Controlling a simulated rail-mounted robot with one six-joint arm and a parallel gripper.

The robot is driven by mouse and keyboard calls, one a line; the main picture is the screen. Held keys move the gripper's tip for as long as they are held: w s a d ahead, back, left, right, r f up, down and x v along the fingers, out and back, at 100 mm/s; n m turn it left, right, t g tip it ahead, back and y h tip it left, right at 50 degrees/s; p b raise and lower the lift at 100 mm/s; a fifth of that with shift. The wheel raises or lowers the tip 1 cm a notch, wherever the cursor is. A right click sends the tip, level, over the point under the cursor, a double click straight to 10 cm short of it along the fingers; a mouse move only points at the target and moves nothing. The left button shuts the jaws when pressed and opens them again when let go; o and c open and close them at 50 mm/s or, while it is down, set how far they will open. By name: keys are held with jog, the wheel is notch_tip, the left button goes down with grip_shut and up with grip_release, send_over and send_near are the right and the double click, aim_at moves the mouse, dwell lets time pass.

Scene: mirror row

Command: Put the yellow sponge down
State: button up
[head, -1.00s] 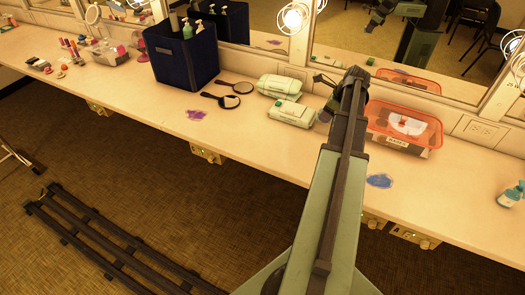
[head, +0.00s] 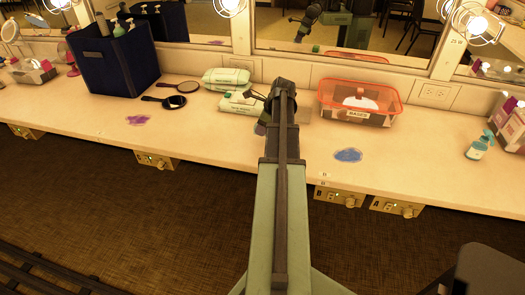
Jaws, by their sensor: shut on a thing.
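My gripper (head: 262,126) shows only in part at the far end of my arm, over the counter in front of the white-and-green packs. The wrist and arm hide most of it. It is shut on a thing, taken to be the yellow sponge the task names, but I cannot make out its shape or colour. No yellow sponge shows clearly elsewhere on the counter (head: 220,150). I cannot tell how high the gripper is above the surface.
A clear orange-rimmed bin (head: 388,98) stands right of my arm. Wipe packs (head: 226,80) and hand mirrors (head: 173,102) lie left, near a dark blue caddy (head: 113,62). A blue patch (head: 348,155) and purple patch (head: 138,120) mark the counter. A spray bottle (head: 479,147) stands right.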

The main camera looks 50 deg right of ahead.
aim_at(263, 142)
jog(key=shift+f, duration=0.15)
notch_tip(263, 142, down, 4)
jog(key=b, duration=0.4)
jog(key=shift+f, duration=0.25)
jog(key=shift+r, duration=0.25)
jog(key=shift+f, duration=0.1)
jog(key=o, duration=0.8)
jog(key=shift+r+p, duration=0.3)
jog(key=shift+p, duration=0.05)
jog(key=p+v, duration=1)
jog(key=v, duration=0.1)
jog(key=shift+s+r+p, duration=0.2)
jog(key=shift+r+p, duration=0.1)
jog(key=shift+p, duration=0.05)
